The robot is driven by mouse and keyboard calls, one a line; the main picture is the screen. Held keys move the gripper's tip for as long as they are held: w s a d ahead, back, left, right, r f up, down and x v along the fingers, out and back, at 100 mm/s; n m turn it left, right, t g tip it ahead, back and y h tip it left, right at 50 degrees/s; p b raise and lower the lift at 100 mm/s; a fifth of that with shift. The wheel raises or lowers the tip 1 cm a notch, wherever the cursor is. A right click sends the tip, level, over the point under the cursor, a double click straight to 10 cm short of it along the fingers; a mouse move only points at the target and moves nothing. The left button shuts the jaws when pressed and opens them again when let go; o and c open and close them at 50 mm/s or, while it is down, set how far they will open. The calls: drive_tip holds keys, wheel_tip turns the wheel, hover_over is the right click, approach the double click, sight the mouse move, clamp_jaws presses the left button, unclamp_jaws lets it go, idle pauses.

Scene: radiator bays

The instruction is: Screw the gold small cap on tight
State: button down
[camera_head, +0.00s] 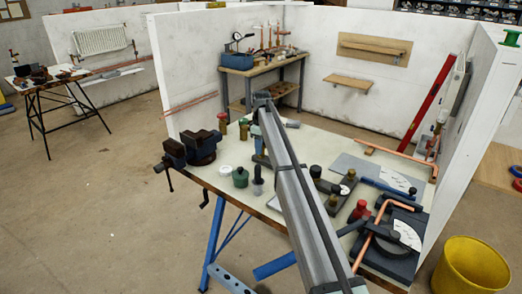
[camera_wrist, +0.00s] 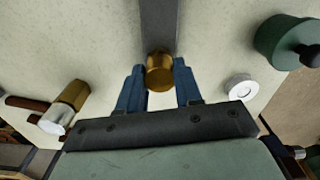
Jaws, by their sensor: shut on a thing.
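The gold small cap (camera_wrist: 159,72) sits between my gripper's two blue fingers (camera_wrist: 159,86) in the wrist view, with a finger on each side. My gripper is shut on it. The cap lies at the near end of a dark grey bar (camera_wrist: 158,25). What is under the cap is hidden, so I cannot tell whether it sits on a thread. In the head view my arm covers much of the middle of the bench, and the held cap cannot be made out.
A brass fitting with a silver end (camera_wrist: 65,105) lies left of my gripper; a white ring (camera_wrist: 240,88) and a green jar (camera_wrist: 283,40) are to its right. In the head view, a vise (camera_head: 190,150) stands at the bench's left edge and a copper pipe (camera_head: 372,235) at front right.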

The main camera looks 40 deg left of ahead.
drive_tip(key=m, duration=1.1)
drive_tip(key=shift+m, duration=0.3)
drive_tip(key=c, duration=1)
unclamp_jaws()
drive_tip(key=shift+o, duration=0.2)
drive_tip(key=shift+r, duration=3.5)
